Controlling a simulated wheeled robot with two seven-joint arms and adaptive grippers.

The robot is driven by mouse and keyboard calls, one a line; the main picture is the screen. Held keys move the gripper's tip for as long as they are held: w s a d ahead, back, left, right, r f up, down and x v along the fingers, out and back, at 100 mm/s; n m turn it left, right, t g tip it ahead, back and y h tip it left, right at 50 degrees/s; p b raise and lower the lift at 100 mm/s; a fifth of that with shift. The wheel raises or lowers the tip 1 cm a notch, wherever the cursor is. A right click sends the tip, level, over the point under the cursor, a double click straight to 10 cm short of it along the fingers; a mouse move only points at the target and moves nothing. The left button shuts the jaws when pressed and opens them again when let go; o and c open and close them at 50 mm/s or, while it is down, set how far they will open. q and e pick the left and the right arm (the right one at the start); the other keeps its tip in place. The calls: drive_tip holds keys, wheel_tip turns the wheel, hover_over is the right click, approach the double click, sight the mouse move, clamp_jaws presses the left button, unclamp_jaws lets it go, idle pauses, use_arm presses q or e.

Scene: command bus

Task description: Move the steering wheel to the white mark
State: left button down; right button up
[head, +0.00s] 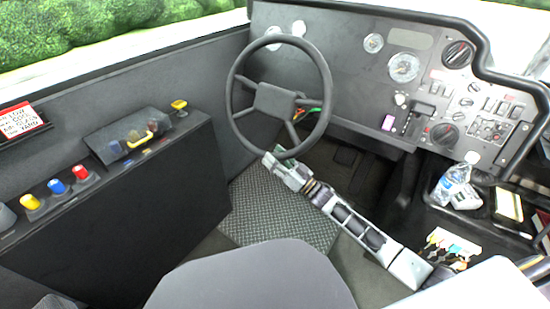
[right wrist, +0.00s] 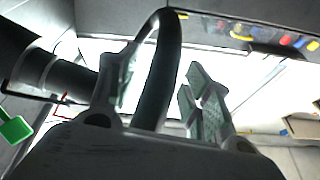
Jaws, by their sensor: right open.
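The dark grey steering wheel (head: 275,101) stands in front of the dashboard, with its hub and spokes showing. My right gripper (head: 276,157) is at the bottom of the wheel's rim, its arm coming from the lower right. In the right wrist view the rim (right wrist: 152,90) passes between the two fingers of my right gripper (right wrist: 160,65). The fingers are open, with a clear gap between the rim and the right-hand finger. A white round spot (head: 299,27) shows beside the wheel's upper right rim; I cannot tell if it is the white mark. My left gripper is not in view.
A side console (head: 120,205) with yellow, blue and red knobs stands at left. The dashboard (head: 430,50) has gauges and switches. A bottle (head: 452,183) stands in a tray at right. A grey seat (head: 255,275) is in front. The textured floor (head: 280,210) below the wheel is clear.

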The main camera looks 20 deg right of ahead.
drive_tip(key=v, duration=1.2)
idle(0.6)
